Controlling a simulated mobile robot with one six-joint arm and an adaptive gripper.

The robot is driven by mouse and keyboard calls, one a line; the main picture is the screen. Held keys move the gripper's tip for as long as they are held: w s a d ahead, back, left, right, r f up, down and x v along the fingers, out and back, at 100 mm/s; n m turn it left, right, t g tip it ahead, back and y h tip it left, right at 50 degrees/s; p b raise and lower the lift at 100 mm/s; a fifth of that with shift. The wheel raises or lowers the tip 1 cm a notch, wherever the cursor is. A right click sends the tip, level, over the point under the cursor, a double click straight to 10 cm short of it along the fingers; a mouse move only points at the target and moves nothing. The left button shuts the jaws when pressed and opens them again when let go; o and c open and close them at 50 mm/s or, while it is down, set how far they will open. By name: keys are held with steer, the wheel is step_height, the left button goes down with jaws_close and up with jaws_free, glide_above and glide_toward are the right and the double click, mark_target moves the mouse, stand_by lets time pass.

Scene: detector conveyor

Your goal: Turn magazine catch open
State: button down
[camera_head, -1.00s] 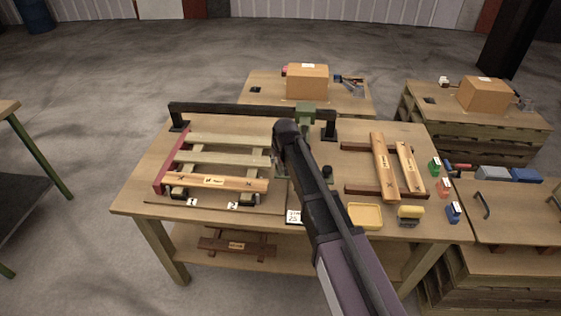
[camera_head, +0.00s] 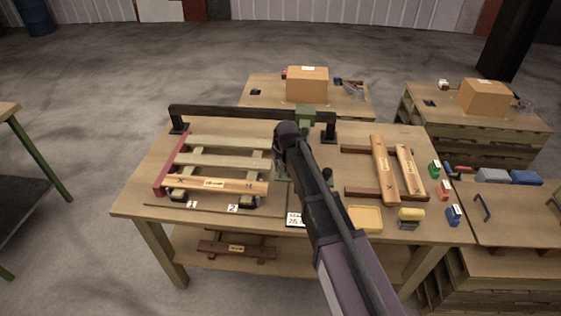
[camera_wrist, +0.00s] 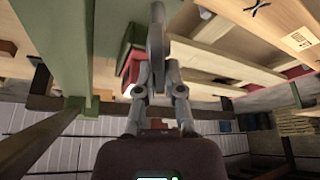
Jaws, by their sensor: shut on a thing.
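In the head view, my gripper is at the middle of the workbench (camera_head: 150,211), right of the slatted pallet. My own arm hides most of it and what it holds. In the wrist view, my gripper (camera_wrist: 157,35) has its fingers brought together on a small part, most likely the magazine catch; the fingers cover it, so its shape and angle cannot be made out. A red block with a green part (camera_wrist: 130,68) is close to the left of the fingers.
The slatted pallet (camera_head: 228,162) with a red side stands left. A dark rail (camera_head: 235,111) with a green carriage (camera_head: 306,113) spans the back. Loose planks (camera_head: 384,172) lie right, with a yellow tray (camera_head: 365,218) and small coloured blocks (camera_head: 443,190). Cardboard boxes (camera_head: 307,86) stand behind.

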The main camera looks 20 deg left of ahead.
steer(key=shift+n+g, duration=0.3)
steer(key=shift+n, duration=0.7)
steer(key=c, duration=0.8)
jaws_free()
steer(key=shift+o, duration=0.2)
steer(key=shift+y, duration=0.3)
